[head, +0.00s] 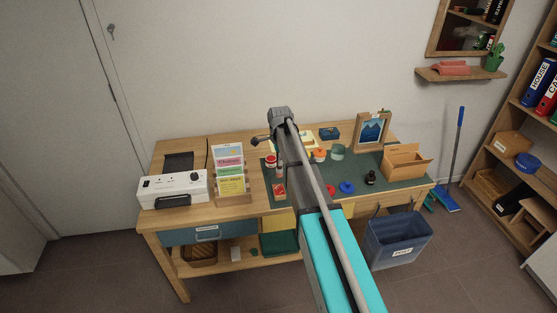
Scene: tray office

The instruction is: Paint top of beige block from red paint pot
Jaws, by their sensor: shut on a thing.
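My arm reaches over the desk, and my gripper (280,149) is at its far end, pointing down over the left part of the green mat (400,172). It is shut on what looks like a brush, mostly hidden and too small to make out. A red paint pot (270,160) stands just left of my gripper. A small red-topped piece (280,189) lies on the mat below and nearer; I cannot tell whether it is the block. No plainly beige block shows; my arm hides part of the mat.
Orange (319,155) and green (337,151) pots, red (330,190) and blue (347,187) lids and a dark bottle (371,178) stand right of my arm. A card rack (231,176) and white box (173,189) are left. A cardboard box (405,162) is at right.

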